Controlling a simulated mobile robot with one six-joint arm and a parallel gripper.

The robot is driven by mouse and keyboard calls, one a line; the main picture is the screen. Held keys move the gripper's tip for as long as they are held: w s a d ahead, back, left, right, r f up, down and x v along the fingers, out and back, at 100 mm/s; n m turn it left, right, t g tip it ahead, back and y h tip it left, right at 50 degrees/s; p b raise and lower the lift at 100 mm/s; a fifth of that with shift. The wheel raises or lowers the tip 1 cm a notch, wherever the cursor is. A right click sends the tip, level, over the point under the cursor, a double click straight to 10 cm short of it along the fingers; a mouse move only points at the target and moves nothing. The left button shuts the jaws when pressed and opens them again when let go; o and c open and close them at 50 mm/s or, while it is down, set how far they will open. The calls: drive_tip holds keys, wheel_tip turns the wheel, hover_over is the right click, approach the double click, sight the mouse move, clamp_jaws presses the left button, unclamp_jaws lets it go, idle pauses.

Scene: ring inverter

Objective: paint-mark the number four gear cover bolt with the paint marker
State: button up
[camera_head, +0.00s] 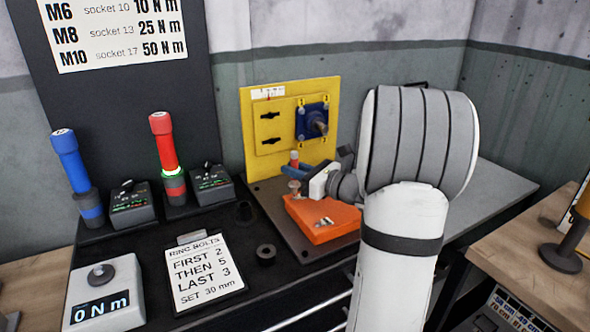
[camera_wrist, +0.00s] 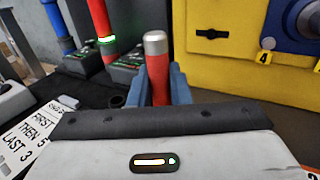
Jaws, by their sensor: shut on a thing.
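My gripper (camera_head: 303,168) is shut on a red paint marker (camera_wrist: 159,85) with a silver top, held upright between its blue fingers in the wrist view. In the wrist view a tag reading 4 (camera_wrist: 265,57) sits at the lower left of the cover (camera_wrist: 284,30). The marker is apart from the cover.
An orange case (camera_head: 318,232) lies on the dark bench below my gripper. Red (camera_head: 165,145) and blue (camera_head: 70,160) tools stand at the left in front of a board. A clipboard (camera_head: 204,275) and a 0 N m meter (camera_head: 104,292) lie at the front left.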

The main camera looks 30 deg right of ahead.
sight(295, 152)
drive_tip(key=shift+r+p, duration=1.9)
drive_tip(key=shift+r, duration=0.65)
drive_tip(key=shift+f, duration=0.1)
